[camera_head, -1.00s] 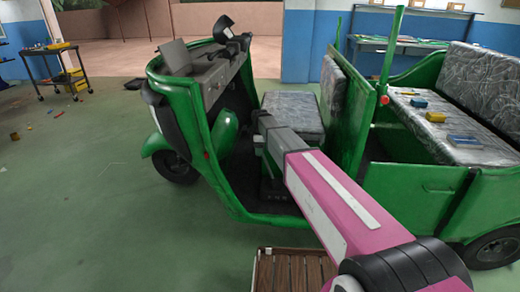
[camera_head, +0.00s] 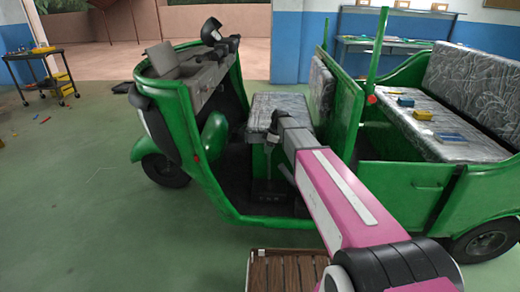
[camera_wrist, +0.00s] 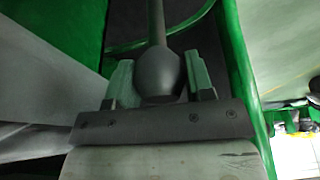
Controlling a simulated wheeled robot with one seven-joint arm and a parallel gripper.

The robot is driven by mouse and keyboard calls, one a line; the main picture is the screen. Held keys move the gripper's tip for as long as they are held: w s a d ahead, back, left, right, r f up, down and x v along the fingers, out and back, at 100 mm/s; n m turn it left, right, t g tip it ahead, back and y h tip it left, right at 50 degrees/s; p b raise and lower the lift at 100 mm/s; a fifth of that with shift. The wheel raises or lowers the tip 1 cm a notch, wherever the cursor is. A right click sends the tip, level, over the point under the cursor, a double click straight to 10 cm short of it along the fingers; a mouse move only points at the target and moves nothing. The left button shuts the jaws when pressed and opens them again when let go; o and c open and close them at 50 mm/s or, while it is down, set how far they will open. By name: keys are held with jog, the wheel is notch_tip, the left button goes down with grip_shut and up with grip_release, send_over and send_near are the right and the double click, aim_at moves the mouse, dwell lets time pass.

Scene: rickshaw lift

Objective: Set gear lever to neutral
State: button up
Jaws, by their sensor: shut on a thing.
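The gear lever shows in the wrist view as a grey rounded knob (camera_wrist: 158,75) with a dark straight shaft running up the picture. My gripper (camera_wrist: 160,82) has its two grey-green fingers on either side of the knob and is shut on it. In the head view, my gripper (camera_head: 272,138) is inside the green rickshaw (camera_head: 205,125), in front of the front seat (camera_head: 262,108). The lever's lower end is dark and hard to make out there, partly hidden by my arm. I cannot tell which gear position the lever is in.
The rickshaw's green side panel (camera_head: 412,190) and rear bench (camera_head: 455,140) stand to the right of my arm. A tool cart (camera_head: 45,75) stands far left. The floor on the left is mostly clear.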

jog(key=shift+d, duration=0.6)
jog(key=o, duration=1.3)
jog(key=v, duration=1)
jog(key=shift+d+r, duration=0.3)
